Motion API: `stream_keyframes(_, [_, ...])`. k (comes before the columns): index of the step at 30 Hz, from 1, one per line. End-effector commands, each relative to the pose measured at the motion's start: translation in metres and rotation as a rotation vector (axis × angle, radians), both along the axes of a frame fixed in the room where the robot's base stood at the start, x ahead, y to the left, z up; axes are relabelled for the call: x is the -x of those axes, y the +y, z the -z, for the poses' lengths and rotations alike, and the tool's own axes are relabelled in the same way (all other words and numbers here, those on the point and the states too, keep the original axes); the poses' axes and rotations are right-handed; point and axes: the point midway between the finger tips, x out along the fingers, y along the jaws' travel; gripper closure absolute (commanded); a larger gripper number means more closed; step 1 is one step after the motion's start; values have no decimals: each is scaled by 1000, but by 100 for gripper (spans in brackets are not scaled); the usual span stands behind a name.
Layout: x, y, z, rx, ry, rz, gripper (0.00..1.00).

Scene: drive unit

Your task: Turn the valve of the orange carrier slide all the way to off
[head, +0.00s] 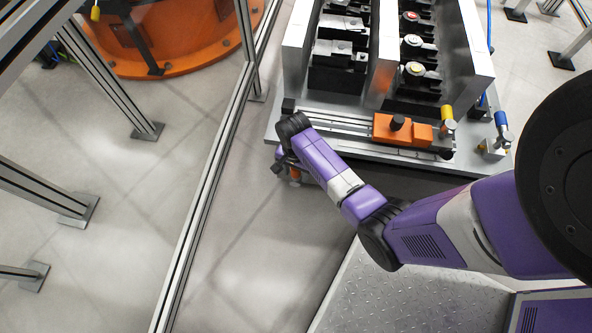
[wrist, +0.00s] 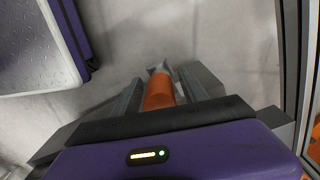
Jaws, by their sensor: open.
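The orange carrier slide (head: 402,130) sits on a rail along the front of the grey machine, with a dark round knob on top. An orange handle-like piece (wrist: 158,94), likely the valve's handle, lies between my open fingers in the wrist view, with a grey metal part at its far end.
A yellow-handled valve (head: 446,114) and a blue-handled valve (head: 501,120) stand at the right of the rail. An aluminium frame post (head: 205,190) runs left of my gripper. The floor (head: 265,235) below the machine's left corner is clear.

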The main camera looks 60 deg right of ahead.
Motion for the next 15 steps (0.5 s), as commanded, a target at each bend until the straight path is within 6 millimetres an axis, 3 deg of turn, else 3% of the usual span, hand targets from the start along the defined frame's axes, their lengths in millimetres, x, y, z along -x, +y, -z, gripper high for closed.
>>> stream_keyframes(5, [0, 0, 0, 0, 0, 0, 49])
stream_keyframes(13, [0, 0, 0, 0, 0, 0, 98])
stream_keyframes(15, [0, 0, 0, 1, 0, 0, 100])
